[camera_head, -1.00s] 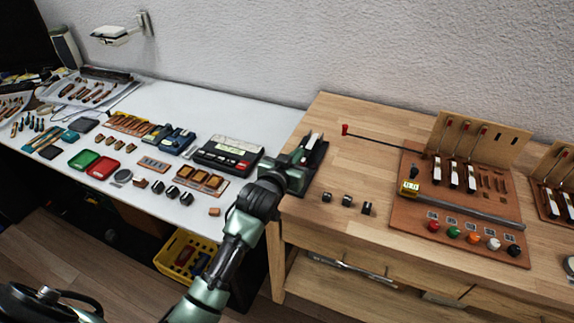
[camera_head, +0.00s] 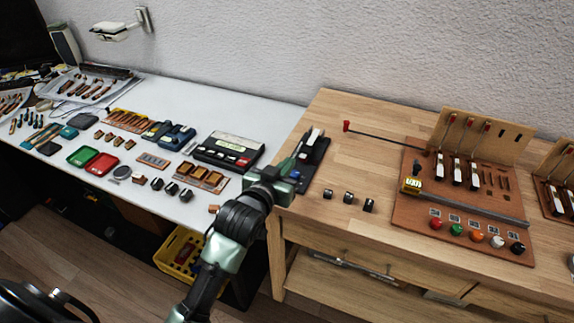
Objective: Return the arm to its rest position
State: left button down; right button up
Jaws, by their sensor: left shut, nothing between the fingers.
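My left gripper (camera_head: 292,170) is at the left end of the wooden table, at the gap beside the white table. Its arm rises from the bottom of the view. The fingers are shut with nothing between them. They point up and away, close to a black tray (camera_head: 313,160) with a white-topped piece in it; I cannot tell whether they touch it. My right gripper is not in view.
The wooden table (camera_head: 370,125) carries several small black blocks (camera_head: 348,197), a red-tipped rod (camera_head: 385,138) and a brown piano-action board (camera_head: 420,210). The white table (camera_head: 190,103) holds a cassette-like device (camera_head: 228,150) and many small parts. A yellow crate (camera_head: 180,252) stands below.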

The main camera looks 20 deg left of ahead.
pick_arm(q)
jog(key=shift+f, duration=0.1)
jog(key=s+f+m+g, duration=0.1)
jog(key=s+f+g, duration=0.35)
jog(key=s, duration=0.65)
jog(key=s+f+g, duration=0.3)
jog(key=s+f, duration=0.3)
jog(key=s, duration=0.4)
jog(key=s+f+m+g, duration=0.1)
jog(key=s+f+g, duration=0.35)
jog(key=s, duration=0.65)
notch_tip(320, 180, down, 28)
jog(key=s+g, duration=0.1)
jog(key=s, duration=0.1)
jog(key=s+a+f+g, duration=0.1)
jog(key=s+a+f, duration=0.1)
jog(key=s+f, duration=1.2)
jog(key=shift+s+a+f+y, duration=0.3)
jog(key=shift+s+a, duration=0.1)
jog(key=shift+s, duration=0.55)
